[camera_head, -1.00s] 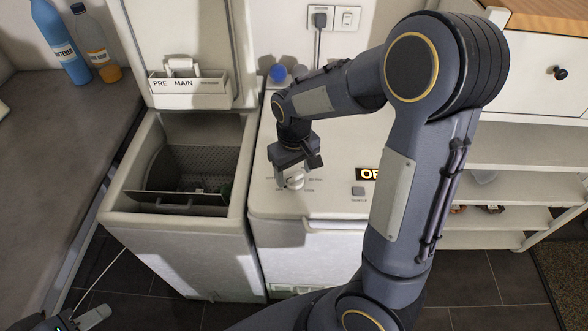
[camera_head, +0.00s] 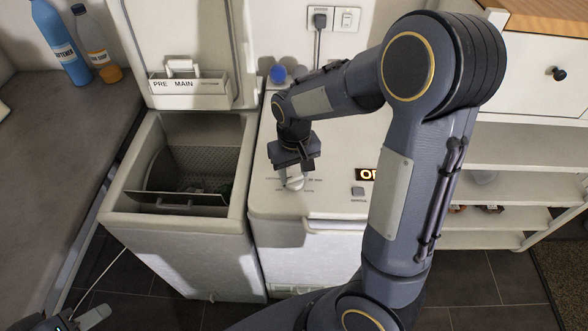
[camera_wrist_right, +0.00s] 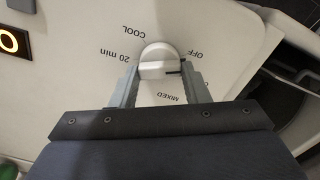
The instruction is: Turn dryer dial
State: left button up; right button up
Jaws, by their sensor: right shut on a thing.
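The dryer dial (camera_wrist_right: 159,58) is a white round knob with a raised grip bar on the dryer top (camera_head: 335,195). In the right wrist view the labels COOL, 20 min, OFF and MIXED stand around it. My right gripper (camera_head: 291,184) points down at the dial, and its two fingers close on the dial from both sides, as the right wrist view (camera_wrist_right: 160,80) also shows. A dark mark lies at the dial's right side there. The lit display (camera_head: 368,175) is partly hidden by my right arm. My left gripper (camera_head: 88,319) is only partly in view at the lower left.
The washer (camera_head: 180,250) beside the dryer stands with its lid (camera_head: 185,40) up and its drum open. Shelves (camera_head: 500,150) are at the right.

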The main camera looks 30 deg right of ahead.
aim_at(295, 175)
jog(key=m, duration=0.4)
jog(key=shift+p, duration=0.4)
jog(key=shift+m+p, duration=0.4)
jog(key=shift+m, duration=1.6)
jog(key=o, duration=1)
notch_tip(295, 175, up, 8)
jog(key=shift+f, duration=0.1)
